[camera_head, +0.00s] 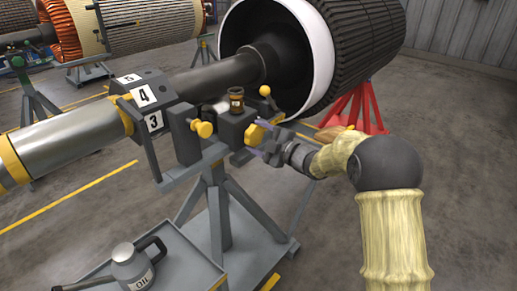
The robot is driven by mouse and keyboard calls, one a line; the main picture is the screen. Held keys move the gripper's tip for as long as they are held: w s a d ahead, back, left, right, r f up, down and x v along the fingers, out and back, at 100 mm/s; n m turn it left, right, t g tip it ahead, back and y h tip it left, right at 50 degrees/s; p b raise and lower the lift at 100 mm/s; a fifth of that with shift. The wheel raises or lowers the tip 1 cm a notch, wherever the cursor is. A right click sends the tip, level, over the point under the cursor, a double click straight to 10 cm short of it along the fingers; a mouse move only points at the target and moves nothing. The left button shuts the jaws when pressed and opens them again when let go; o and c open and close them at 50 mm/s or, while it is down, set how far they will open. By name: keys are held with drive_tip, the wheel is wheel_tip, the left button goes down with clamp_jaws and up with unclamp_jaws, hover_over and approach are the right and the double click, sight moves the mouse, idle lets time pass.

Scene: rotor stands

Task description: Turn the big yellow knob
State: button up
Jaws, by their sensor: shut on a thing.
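The big yellow knob (254,134) sits on the right end of the dark block of the rotor stand (215,205). My gripper (262,138) reaches it from the right, with purple fingertips above and below the knob. It is shut on the knob, and the fingers hide part of it. My arm comes in from the right edge of the stand.
A smaller yellow knob (203,129) is to the left, and a yellow ball-ended lever (265,91) rises behind. A brown jar (236,100) stands on the block. An oil can (135,268) stands on the lower tray (190,255).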

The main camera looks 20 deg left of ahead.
drive_tip(key=n+b, duration=0.2)
drive_tip(key=b, duration=0.1)
drive_tip(key=n+b, duration=0.3)
drive_tip(key=shift+f+n+b, duration=0.3)
drive_tip(key=shift+f+b, duration=0.05)
drive_tip(key=shift+f, duration=0.05)
drive_tip(key=n+b, duration=0.2)
drive_tip(key=shift+r+b, duration=0.15)
drive_tip(key=shift+b, duration=0.2)
drive_tip(key=shift+r+n, duration=0.1)
drive_tip(key=shift+n, duration=0.3)
drive_tip(key=o, duration=1)
drive_tip(key=shift+r, duration=0.1)
drive_tip(key=p+v, duration=0.2)
drive_tip(key=v, duration=1.5)
drive_tip(key=shift+d, duration=0.2)
